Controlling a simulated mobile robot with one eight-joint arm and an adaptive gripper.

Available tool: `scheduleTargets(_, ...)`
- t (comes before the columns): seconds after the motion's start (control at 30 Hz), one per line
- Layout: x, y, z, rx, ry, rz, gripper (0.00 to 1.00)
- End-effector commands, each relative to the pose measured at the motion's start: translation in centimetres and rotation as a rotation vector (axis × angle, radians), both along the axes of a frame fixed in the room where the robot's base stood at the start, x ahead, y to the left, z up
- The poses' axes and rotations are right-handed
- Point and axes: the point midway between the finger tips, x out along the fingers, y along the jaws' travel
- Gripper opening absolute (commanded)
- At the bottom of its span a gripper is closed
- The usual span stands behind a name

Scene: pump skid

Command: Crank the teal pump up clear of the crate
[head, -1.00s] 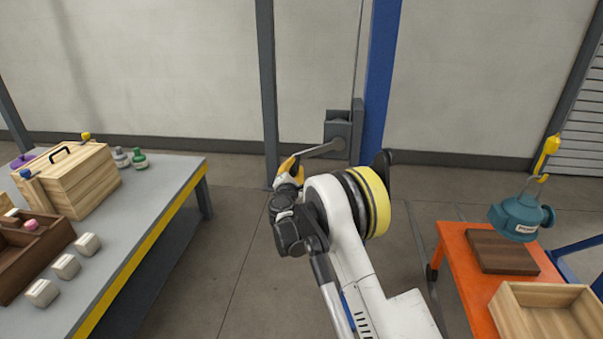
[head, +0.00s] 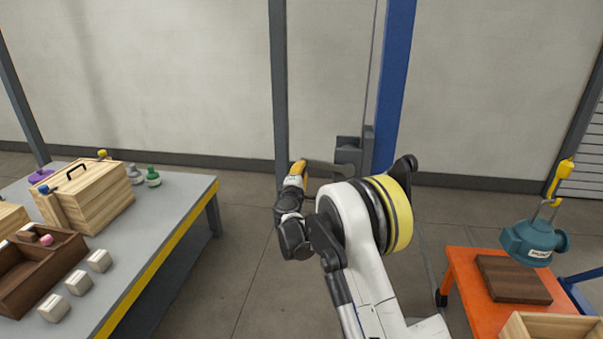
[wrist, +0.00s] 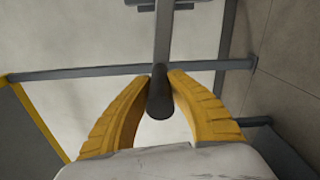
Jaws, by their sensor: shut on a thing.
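The teal pump (head: 533,243) hangs from a yellow hook (head: 563,170) at the right, in front of and above a dark wooden board. An open pale wooden crate (head: 515,323) stands nearer, cut off by the bottom edge. The winch (head: 349,152) sits low on the blue post, its grey crank arm (head: 328,168) pointing left. My gripper (head: 298,168) is at the crank's outer end. In the wrist view, its yellow fingers are shut on the dark crank handle (wrist: 160,95). The head view hides most of the grip.
The orange cart (head: 462,290) carries the dark board (head: 513,279) and crate. A grey bench (head: 170,240) at left holds a lidded wooden box (head: 95,200), bottles, a brown tray and pale blocks. A grey post (head: 279,90) stands just behind my gripper.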

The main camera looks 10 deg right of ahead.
Motion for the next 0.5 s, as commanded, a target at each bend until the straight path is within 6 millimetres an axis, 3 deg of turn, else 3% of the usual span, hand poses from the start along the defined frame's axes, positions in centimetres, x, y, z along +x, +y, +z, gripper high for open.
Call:
scheduleTargets(0.33, 0.03, 0.07, 0.16, -0.001, 0.0, 0.002, 0.0)
scheduleTargets(0.37, 0.03, 0.06, 0.15, -0.001, -0.001, 0.001, 0.23)
scheduleTargets(0.4, 0.03, 0.05, 0.14, -0.001, -0.001, 0.001, 0.35)
scheduleTargets(0.43, 0.03, 0.05, 0.13, 0.0, -0.001, 0.001, 0.45)
scheduleTargets(0.5, 0.02, 0.03, 0.12, 0.0, -0.001, 0.001, 0.46)
